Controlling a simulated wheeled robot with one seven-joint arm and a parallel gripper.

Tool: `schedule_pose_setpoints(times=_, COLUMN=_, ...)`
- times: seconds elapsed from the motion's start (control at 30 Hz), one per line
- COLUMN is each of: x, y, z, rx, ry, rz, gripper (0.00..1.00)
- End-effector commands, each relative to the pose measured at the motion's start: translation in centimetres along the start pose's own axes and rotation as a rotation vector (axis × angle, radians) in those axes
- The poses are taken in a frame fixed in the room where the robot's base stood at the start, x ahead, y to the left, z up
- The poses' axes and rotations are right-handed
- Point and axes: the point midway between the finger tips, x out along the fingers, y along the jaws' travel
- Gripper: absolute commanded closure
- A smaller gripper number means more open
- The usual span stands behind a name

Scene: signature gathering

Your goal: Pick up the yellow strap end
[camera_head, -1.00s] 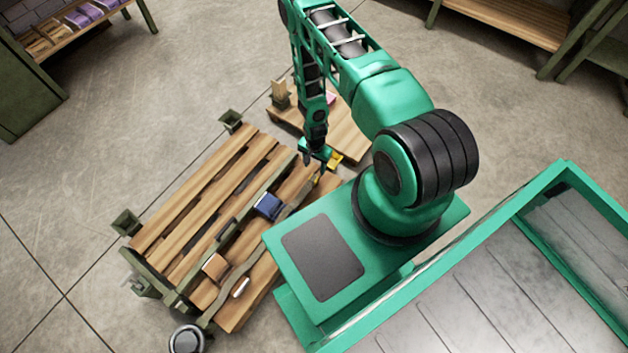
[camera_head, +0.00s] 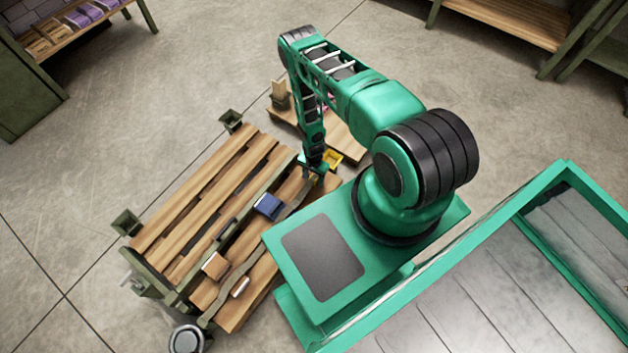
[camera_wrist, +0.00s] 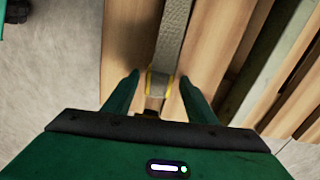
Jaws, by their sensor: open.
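The yellow strap end (camera_wrist: 158,84) shows in the wrist view as a yellow-edged tip on a grey woven strap (camera_wrist: 174,38). It lies over a wooden plank, between the two fingers of my gripper (camera_wrist: 156,82). The fingers are open, one on each side of the strap end, with a gap on both sides. I cannot tell how far the fingertips are above the plank. In the head view my gripper (camera_head: 314,176) points down at the upper right end of the wooden cart, and my arm hides most of the strap end there.
A blue block (camera_head: 268,205), a tan block (camera_head: 215,265) and a small pale-topped object (camera_head: 240,287) lie on the cart.

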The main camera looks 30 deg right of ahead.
Motion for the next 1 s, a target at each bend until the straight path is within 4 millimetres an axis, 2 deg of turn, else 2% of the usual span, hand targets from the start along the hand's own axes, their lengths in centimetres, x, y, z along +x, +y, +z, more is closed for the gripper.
schedule_pose_setpoints(times=0.3, x=0.4, y=0.0, z=0.0, rx=0.0, ry=0.0, rz=0.0, gripper=0.48)
schedule_pose_setpoints(times=0.5, x=0.4, y=0.0, z=0.0, rx=0.0, ry=0.0, rz=0.0, gripper=0.94)
schedule_pose_setpoints(times=0.83, x=0.3, y=-0.1, z=0.0, rx=0.0, ry=0.0, rz=-0.001, gripper=0.94)
schedule_pose_setpoints(times=1.0, x=-0.6, y=-0.1, z=-0.1, rx=0.0, ry=0.0, rz=0.0, gripper=0.94)
